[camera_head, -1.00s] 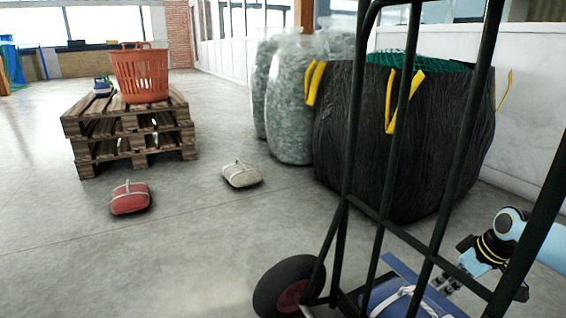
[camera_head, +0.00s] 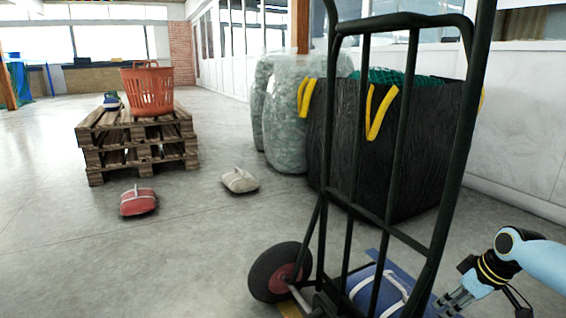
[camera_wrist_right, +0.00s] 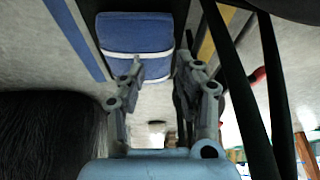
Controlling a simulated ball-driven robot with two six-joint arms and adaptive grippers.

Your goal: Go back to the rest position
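My right gripper (camera_head: 458,300) is at the lower right of the head view, beside the hand truck (camera_head: 398,150). In the right wrist view its two fingers (camera_wrist_right: 160,80) stand apart with nothing between them. A blue bundle with white straps (camera_head: 378,290) lies low on the hand truck, partly behind its bars. It also shows beyond the fingers in the right wrist view (camera_wrist_right: 135,32), apart from them. My left gripper is not in view.
A black bag with yellow handles (camera_head: 340,150) stands behind the hand truck. A red bundle (camera_head: 138,202) and a beige bundle (camera_head: 240,181) lie on the floor. An orange basket (camera_head: 147,92) stands on stacked pallets (camera_head: 140,160). The floor at the front left is clear.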

